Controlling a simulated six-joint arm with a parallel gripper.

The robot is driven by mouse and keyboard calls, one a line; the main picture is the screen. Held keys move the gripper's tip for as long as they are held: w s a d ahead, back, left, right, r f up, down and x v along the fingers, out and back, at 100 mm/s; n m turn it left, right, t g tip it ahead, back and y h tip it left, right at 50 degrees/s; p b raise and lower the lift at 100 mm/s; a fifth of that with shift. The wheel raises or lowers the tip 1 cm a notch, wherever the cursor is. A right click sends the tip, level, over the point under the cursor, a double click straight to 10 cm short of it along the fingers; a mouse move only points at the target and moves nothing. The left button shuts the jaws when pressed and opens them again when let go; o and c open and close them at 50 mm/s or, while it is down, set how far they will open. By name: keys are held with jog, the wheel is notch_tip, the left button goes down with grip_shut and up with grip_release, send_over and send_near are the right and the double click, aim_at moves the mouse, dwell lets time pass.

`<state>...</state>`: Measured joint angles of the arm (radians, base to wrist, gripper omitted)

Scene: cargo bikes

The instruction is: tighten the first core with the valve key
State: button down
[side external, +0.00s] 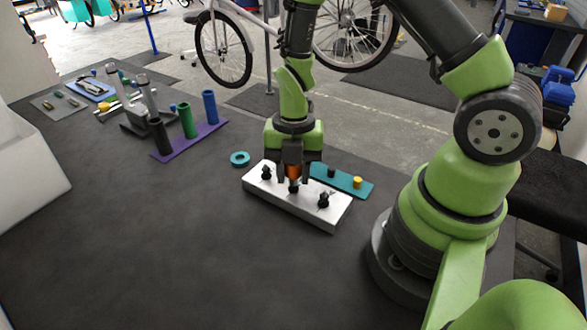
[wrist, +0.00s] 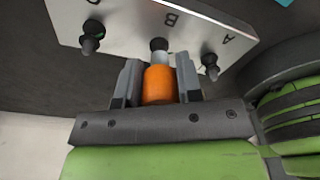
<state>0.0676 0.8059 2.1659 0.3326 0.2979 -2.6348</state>
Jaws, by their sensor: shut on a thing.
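My gripper (side external: 292,172) is shut on the orange valve key (wrist: 160,85), above the middle of the white block (side external: 325,213). The block also shows in the wrist view (wrist: 128,20), lettered A, B and partly C. Three black valve stems stand in it: one by A (wrist: 210,62), one by B (wrist: 158,45), one by C (wrist: 92,35). The key's grey end lines up with the B stem and looks to be at it; whether it is seated on it I cannot tell. The A and C stems are clear of the key.
A teal tray (side external: 362,192) with a black and a yellow cap lies right behind the block. A teal ring (side external: 239,158) lies to its left. A purple rack (side external: 167,155) with black, green and blue tubes stands farther left. The front left of the table is clear.

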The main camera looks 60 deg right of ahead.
jog(key=shift+f, duration=0.1)
dwell(0.3)
jog(key=m, duration=0.6)
jog(key=shift+t, duration=0.3)
jog(key=m, duration=0.6)
jog(key=shift+t, duration=0.3)
jog(key=c, duration=0.8)
grip_release()
jog(key=n, duration=0.6)
jog(key=shift+n+g, duration=0.4)
jog(key=n, duration=0.5)
jog(key=shift+g, duration=0.3)
